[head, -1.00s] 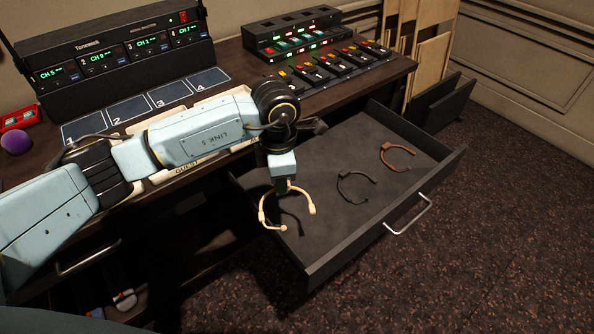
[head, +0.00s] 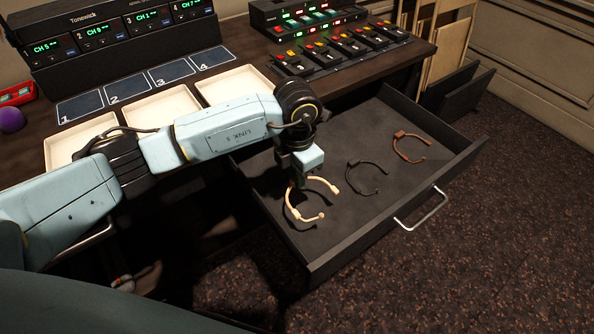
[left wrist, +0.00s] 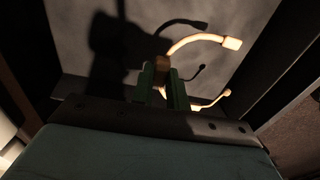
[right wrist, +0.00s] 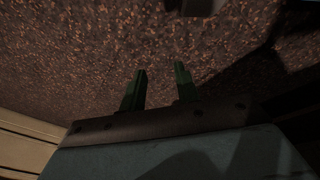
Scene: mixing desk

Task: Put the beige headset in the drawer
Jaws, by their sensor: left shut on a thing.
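The beige headset (head: 291,205) is at the left part of the open drawer (head: 365,240) in the head view. My left gripper (head: 301,178) is over the drawer and shut on the headset; its fingers grip the band in the left wrist view (left wrist: 165,88), where the beige headset (left wrist: 200,40) shows above the grey drawer floor. Whether the headset touches the floor I cannot tell. A black headset (head: 365,178) and a brown headset (head: 411,147) lie in the drawer to the right. My right gripper (right wrist: 160,85) is open and empty above the carpet.
Cream trays (head: 160,108) stand in a row on the desk, behind my left arm. A rack unit (head: 125,35) and a button panel (head: 340,50) stand at the back. The drawer's front has a metal handle (head: 422,209). The drawer floor around the black headset is partly clear.

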